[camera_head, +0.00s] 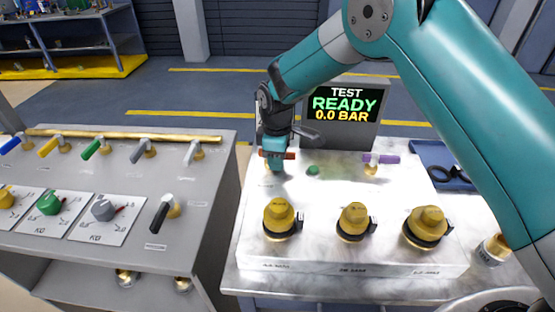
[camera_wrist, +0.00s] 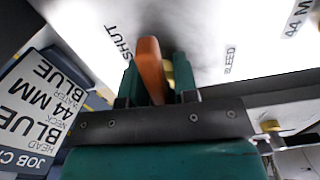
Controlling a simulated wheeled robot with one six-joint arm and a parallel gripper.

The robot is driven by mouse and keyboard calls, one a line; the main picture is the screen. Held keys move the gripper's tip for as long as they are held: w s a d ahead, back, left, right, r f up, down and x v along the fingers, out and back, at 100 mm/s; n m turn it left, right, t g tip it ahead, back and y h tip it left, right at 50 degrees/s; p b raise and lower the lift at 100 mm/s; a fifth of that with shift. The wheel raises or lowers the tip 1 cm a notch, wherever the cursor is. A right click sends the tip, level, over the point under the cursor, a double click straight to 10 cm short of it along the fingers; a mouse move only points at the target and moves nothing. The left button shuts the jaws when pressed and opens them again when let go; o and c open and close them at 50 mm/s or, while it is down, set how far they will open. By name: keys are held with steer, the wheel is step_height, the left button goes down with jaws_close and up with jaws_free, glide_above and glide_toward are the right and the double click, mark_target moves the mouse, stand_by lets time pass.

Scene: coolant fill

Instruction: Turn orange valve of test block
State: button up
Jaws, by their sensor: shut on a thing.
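The test block (camera_head: 335,235) is a pale box on the right-hand bench. Its orange valve handle (camera_head: 288,155) sits at the block's back left, partly hidden by my gripper (camera_head: 276,158). In the wrist view the orange handle (camera_wrist: 150,68) stands between the green fingers of my gripper (camera_wrist: 153,85), which is shut on it. Brass shows beside the handle, and the word SHUT is printed on the pale surface nearby. The display (camera_head: 345,108) behind the block reads TEST READY 0.0 BAR.
A purple valve handle (camera_head: 382,158) and a green button (camera_head: 313,170) are on the block's back half. Several yellow-capped fittings (camera_head: 353,220) line its front. A blue tray (camera_head: 440,160) lies at the right. The left bench (camera_head: 190,220) carries coloured valves. A job card (camera_wrist: 35,105) shows in the wrist view.

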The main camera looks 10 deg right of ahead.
steer(key=shift+n, duration=0.7)
steer(key=o, duration=0.9)
step_height(320, 180, up, 18)
steer(key=shift+f+b, duration=0.2)
steer(key=shift+b, duration=1)
